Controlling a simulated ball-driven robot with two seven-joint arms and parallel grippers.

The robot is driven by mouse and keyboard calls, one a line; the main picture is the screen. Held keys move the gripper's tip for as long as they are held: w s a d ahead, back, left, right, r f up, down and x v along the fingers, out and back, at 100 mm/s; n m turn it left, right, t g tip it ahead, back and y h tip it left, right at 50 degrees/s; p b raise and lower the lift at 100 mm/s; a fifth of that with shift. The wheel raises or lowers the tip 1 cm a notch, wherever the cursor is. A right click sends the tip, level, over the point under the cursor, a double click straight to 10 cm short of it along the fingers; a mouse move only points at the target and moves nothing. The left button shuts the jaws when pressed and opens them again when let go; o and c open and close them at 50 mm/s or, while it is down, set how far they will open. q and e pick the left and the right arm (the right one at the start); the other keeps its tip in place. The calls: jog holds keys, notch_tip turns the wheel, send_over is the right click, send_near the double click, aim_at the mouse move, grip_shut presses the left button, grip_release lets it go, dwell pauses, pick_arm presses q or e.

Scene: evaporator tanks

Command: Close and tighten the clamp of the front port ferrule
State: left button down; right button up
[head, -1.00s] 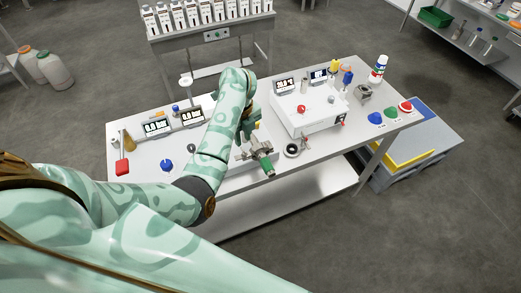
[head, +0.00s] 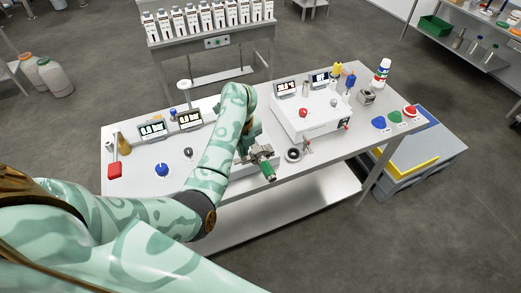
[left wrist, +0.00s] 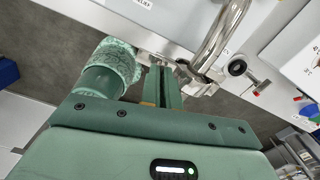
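In the left wrist view, a curved metal pipe (left wrist: 222,35) runs down to metal fittings (left wrist: 203,82) just right of my fingertips. My left gripper (left wrist: 162,70) has its two green fingers close together, with a narrow dark gap between them. Its tips are at the fittings, and I cannot tell what lies between them. In the head view my left arm hides much of the port and the gripper (head: 249,135). My right gripper is not in view.
A round black-centred part (head: 293,155) lies right of the fitting, in front of a white device (head: 312,118) with a red knob. A blue knob (head: 162,169) and a red-headed tool (head: 115,170) are on the left. The floor in front is clear.

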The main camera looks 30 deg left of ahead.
pick_arm(q)
jog(key=shift+r+m, duration=0.1)
jog(key=shift+m, duration=0.8)
jog(key=shift+m+p, duration=0.6)
jog(key=shift+m, duration=0.4)
jog(key=shift+m+p, duration=0.55)
jog(key=shift+m, duration=0.65)
